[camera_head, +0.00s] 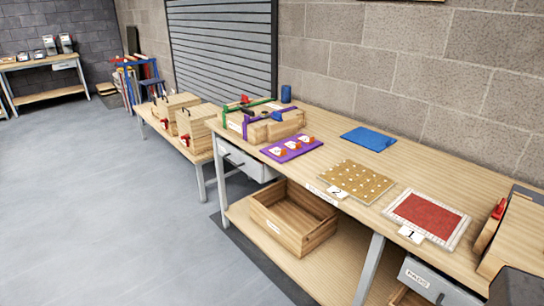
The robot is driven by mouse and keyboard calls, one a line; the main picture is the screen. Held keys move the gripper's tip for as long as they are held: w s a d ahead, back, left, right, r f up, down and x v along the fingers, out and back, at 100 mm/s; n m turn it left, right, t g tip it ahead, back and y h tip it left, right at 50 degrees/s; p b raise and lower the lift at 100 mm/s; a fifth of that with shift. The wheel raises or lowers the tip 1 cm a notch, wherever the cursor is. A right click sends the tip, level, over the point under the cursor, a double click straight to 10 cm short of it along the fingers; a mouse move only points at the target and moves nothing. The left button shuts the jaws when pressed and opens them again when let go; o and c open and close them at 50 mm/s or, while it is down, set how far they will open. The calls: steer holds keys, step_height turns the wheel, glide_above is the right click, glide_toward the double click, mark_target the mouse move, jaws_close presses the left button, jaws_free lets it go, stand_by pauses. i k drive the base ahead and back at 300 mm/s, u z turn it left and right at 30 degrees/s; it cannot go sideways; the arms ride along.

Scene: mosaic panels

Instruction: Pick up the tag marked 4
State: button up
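I cannot make out a tag marked 4 in the head view. A white tag marked 2 (337,193) is at the front edge of the tan dotted panel (368,178) on the long wooden bench. A white tag marked 1 (411,235) is at the front edge of the red panel with a pale border (428,214). Three small white and orange-red pieces sit on a purple mat (270,148) farther along; any marks on them are too small to read. My gripper is not in view.
The wooden bench (320,140) runs along the block wall, with a blue flat piece (369,139) toward its back. An open wooden crate (295,218) is on the lower shelf. Grey floor (110,190) at left is clear.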

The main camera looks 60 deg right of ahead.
mark_target(277, 149)
steer(key=z, duration=0.1)
steer(key=i, duration=0.95)
steer(key=u, duration=0.05)
